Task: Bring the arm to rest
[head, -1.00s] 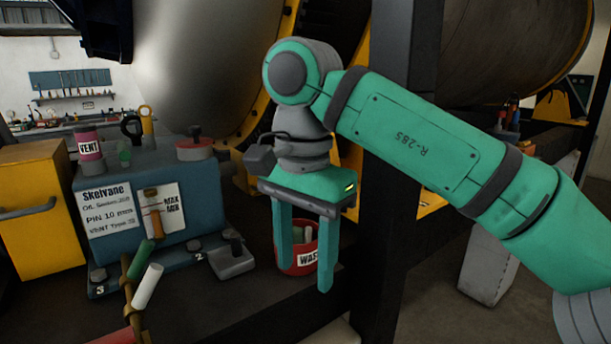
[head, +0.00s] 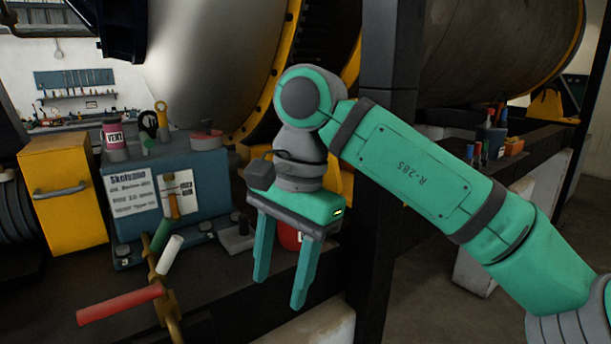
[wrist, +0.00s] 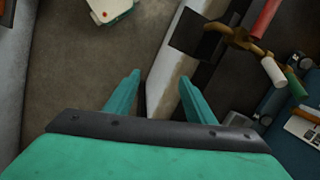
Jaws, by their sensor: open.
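My green arm (head: 415,180) reaches in from the right in the head view, bends at a rounded joint and points its gripper down. My gripper (head: 280,292) is open, its two green fingers apart with nothing between them. It hangs in front of a red bin (head: 289,238), which it partly hides. In the wrist view my gripper (wrist: 162,92) also shows open and empty, above the floor and a pale worn beam (wrist: 168,70).
Left of my gripper stands a blue Skelvane unit (head: 215,180) beside a yellow cabinet (head: 70,200). Red (head: 120,304), white (head: 169,254) and green (head: 161,233) handles stick out in front. A dark post (head: 385,200) stands behind my arm.

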